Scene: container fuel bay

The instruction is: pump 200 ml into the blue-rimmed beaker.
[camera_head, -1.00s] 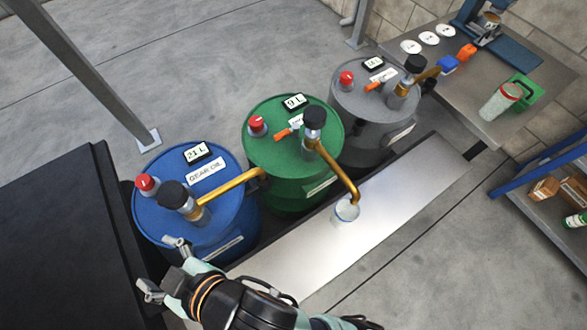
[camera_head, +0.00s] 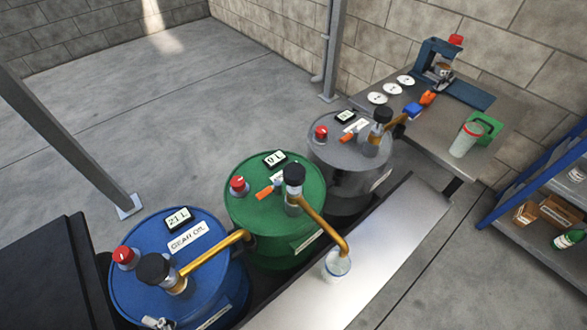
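A small clear beaker (camera_head: 337,268) with a pale bluish rim stands on the metal strip in front of the drums, under the spout end of the green drum's pump. The green drum (camera_head: 262,215) has a black-topped pump (camera_head: 293,180) with a brass spout (camera_head: 325,222), a red cap and a display that seems to read 9 L. The blue drum (camera_head: 215,272), labelled gear oil and reading 21 L, has its own black-topped pump (camera_head: 160,270).
A grey drum (camera_head: 335,160) with a pump stands behind the green one. A bench (camera_head: 425,135) at the back right holds white discs, a red-rimmed container (camera_head: 467,139) and a blue stand (camera_head: 465,92). A shelf (camera_head: 545,195) stands at right; a dark block (camera_head: 45,275) is at left.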

